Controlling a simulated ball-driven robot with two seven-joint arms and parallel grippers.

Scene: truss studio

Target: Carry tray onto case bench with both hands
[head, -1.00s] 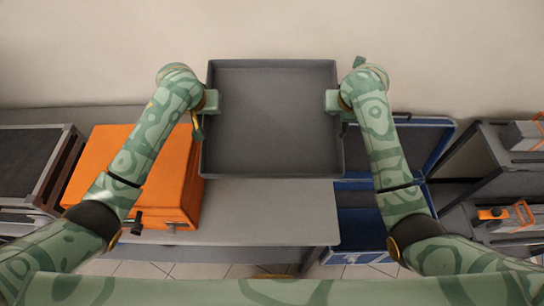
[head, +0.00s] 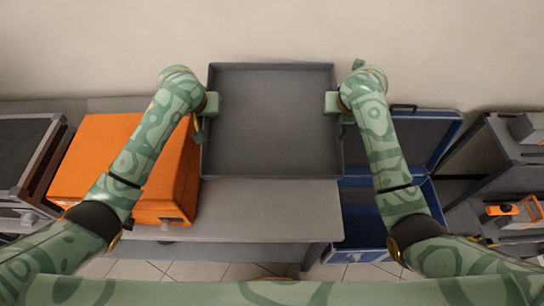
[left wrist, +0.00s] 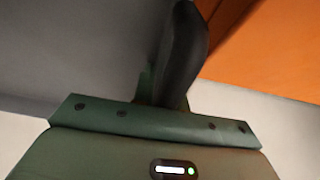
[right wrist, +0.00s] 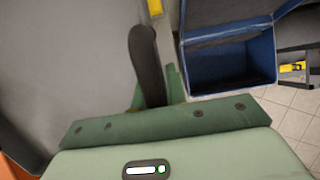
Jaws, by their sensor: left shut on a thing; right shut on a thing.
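The tray (head: 272,125) is dark grey, shallow and empty. It is held up between my two grippers in the middle of the head view. My left gripper (head: 209,104) is shut on its left side, and my right gripper (head: 335,103) is shut on its right side. A dark handle shows at the jaws in the left wrist view (left wrist: 183,50) and in the right wrist view (right wrist: 147,62). The grey bench (head: 260,212) lies below the tray, and the tray hides its back part. I cannot tell the gap between tray and bench.
An orange case (head: 165,205) stands on the bench at the left, close to the tray's left side. An open blue case (head: 358,228) stands at the right, beyond the bench end. Grey racks stand at the far left (head: 30,160) and far right (head: 512,170).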

